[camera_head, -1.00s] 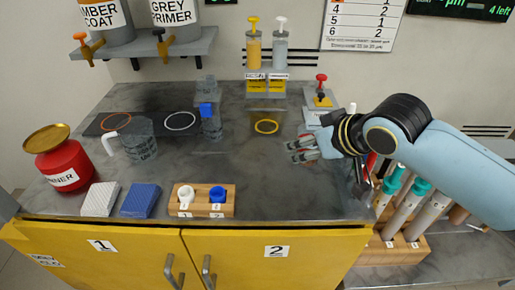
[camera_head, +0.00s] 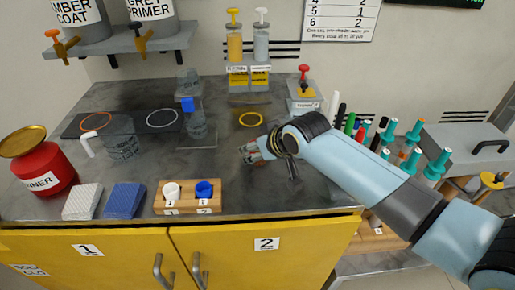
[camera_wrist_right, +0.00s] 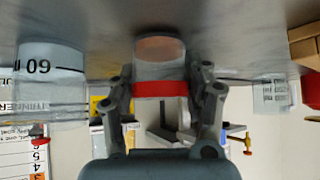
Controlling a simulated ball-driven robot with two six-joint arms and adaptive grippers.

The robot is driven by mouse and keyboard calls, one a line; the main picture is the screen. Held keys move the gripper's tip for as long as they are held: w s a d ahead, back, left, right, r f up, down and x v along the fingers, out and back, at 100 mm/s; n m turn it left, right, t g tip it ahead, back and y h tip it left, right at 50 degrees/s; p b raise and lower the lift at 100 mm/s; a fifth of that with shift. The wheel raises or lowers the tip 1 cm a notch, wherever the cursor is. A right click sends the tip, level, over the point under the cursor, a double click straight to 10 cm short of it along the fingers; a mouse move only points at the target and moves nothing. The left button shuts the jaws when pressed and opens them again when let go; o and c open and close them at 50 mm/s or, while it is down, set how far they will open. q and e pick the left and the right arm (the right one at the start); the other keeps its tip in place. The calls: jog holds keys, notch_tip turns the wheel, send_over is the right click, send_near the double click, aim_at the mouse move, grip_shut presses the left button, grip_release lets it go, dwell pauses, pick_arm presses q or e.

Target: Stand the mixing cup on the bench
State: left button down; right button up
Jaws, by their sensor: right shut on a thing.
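My right gripper (camera_head: 258,151) is low over the bench (camera_head: 300,205), in front of the yellow ring. In the right wrist view, my right gripper (camera_wrist_right: 162,88) is shut on the mixing cup (camera_wrist_right: 160,55), a small clear cup with a red band between the fingers. The cup's far end is close to the grey bench surface; I cannot tell whether it touches. In the head view the cup is mostly hidden by the gripper. My left gripper is not in view.
A yellow ring (camera_head: 251,119) lies behind the gripper. A clear jug (camera_head: 122,145) and a clear column with a blue part (camera_head: 196,120) stand left. A wooden block with white and blue pieces (camera_head: 188,208) is at the front. Pens and teal-topped tools stand right.

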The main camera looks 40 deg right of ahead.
jog(key=shift+f, duration=0.15)
jog(key=o, duration=1.1)
jog(key=shift+s+r, duration=0.3)
jog(key=shift+r, duration=0.15)
jog(key=p+v, duration=0.1)
jog(key=v, duration=1)
jog(key=shift+s+r, duration=0.1)
